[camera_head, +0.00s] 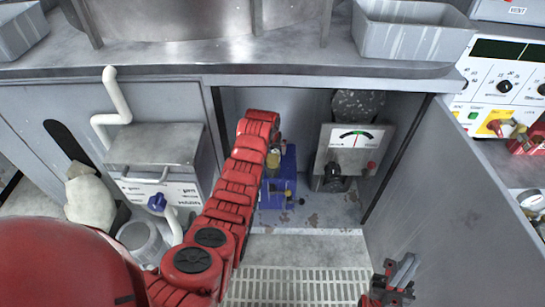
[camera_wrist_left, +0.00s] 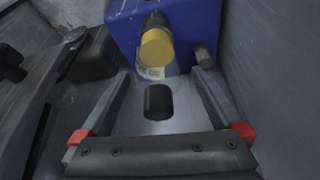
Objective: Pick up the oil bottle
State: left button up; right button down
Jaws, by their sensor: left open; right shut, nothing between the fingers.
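In the left wrist view, a small yellow cylinder with a dark top (camera_wrist_left: 156,47) and a pale lettered label shows against the blue unit. It looks like the oil bottle, though I cannot tell for sure. A dark rounded piece (camera_wrist_left: 158,101) shows between the fingers. My right gripper (camera_head: 398,273) is shut and empty, low at right.
The blue unit stands inside an open cabinet bay. A gauge box (camera_head: 350,158) stands to its right, and the open cabinet door (camera_head: 440,190) is further right. A grey box with a handle (camera_head: 155,165) is left of my arm. A floor grating (camera_head: 298,284) lies in front.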

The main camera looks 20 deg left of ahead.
pick_arm(q)
jog(key=x, duration=0.2)
jog(key=shift+d+f+b, duration=0.2)
jog(key=shift+f+b, duration=0.1)
jog(key=shift+x, duration=0.9)
grip_shut()
